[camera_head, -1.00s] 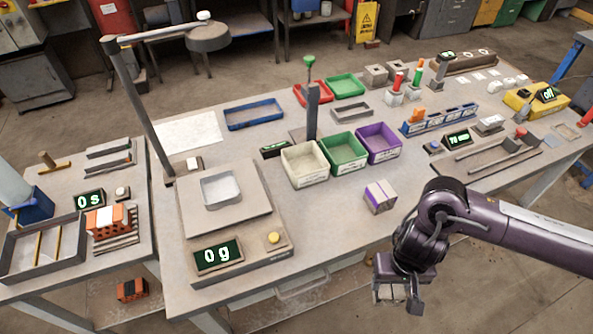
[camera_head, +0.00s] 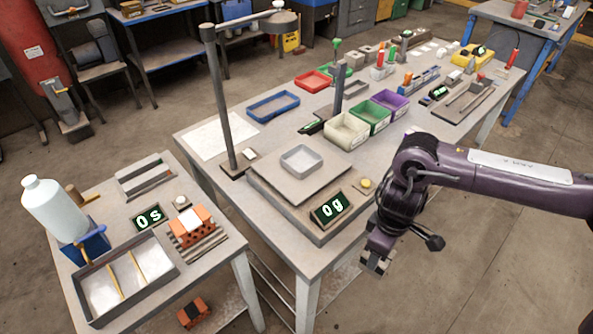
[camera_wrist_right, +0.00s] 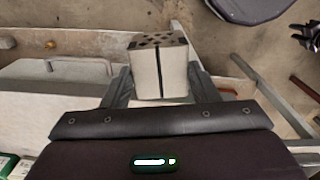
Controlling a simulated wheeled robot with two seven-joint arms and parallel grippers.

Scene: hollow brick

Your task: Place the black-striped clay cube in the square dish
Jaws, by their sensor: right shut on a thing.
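The black-striped clay cube (camera_wrist_right: 158,70) is pale, with one dark stripe down its facing side and dark spots on top. It sits between the two fingers of my right gripper (camera_wrist_right: 160,90), which is shut on it. In the head view my right gripper (camera_head: 376,262) hangs beside the table's front edge, to the right of and nearer than the scale. The cube is hard to make out there. The square dish (camera_head: 301,173) is grey and low-walled, appears empty, and stands on the scale's plate. My left gripper is out of view.
The scale's display (camera_head: 330,208) reads 0 g, with a yellow button (camera_head: 366,184) beside it. A lamp post (camera_head: 222,100) rises behind the scale at left. Cream (camera_head: 346,133), green (camera_head: 371,115) and purple (camera_head: 392,103) bins stand beyond it.

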